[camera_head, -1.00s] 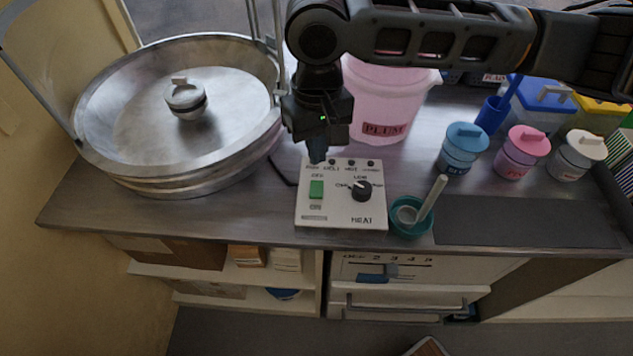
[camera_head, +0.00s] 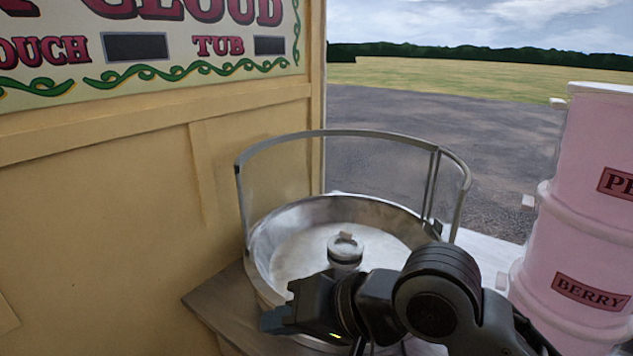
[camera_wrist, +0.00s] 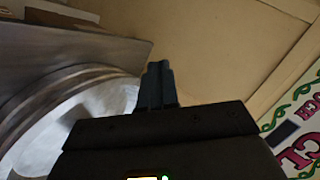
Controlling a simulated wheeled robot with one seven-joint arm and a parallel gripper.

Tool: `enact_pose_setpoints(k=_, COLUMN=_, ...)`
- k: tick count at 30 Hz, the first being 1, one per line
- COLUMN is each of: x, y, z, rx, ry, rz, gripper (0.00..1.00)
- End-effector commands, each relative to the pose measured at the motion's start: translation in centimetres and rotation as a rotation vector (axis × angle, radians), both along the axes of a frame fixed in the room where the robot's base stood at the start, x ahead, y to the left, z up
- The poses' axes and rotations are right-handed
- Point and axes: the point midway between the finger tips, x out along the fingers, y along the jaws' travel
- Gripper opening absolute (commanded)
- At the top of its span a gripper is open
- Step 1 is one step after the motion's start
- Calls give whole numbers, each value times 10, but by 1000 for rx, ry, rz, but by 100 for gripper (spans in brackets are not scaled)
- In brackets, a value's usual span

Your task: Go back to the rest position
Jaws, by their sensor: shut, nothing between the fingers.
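My gripper (camera_head: 272,320) is in the lower middle of the head view, in front of the near left rim of the metal candyfloss pan. Its fingers point left. In the wrist view my gripper (camera_wrist: 158,72) has its fingers pressed together with nothing between them, and the cream wall lies beyond. The round metal pan (camera_head: 300,215) has a central spinner head (camera_head: 345,250) and a curved guard rail (camera_head: 350,133). My arm hides part of its near right side. The pan's rim (camera_wrist: 60,85) also shows at the left of the wrist view.
A cream panelled wall (camera_head: 120,200) with a painted sign (camera_head: 190,45) stands at the left. Stacked pink tubs, one labelled BERRY (camera_head: 570,260), stand at the right. The counter edge (camera_head: 225,305) shows below the pan. Open ground lies behind.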

Motion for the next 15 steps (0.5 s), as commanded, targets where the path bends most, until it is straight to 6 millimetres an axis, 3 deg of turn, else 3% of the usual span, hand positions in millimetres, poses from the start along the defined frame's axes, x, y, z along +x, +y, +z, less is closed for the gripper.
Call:
enact_pose_setpoints(k=1, x=-3, y=15, z=11, rx=80, ry=-29, rz=-10, gripper=0)
enact_pose_setpoints(k=6, x=-5, y=37, z=42, rx=291, ry=-142, rz=-87, gripper=0)
enact_pose_setpoints(k=11, x=-8, y=36, z=57, rx=438, ry=-229, rz=-206, gripper=0)
enact_pose_setpoints(k=15, x=-14, y=23, z=55, rx=513, ry=-294, rz=-334, gripper=0)
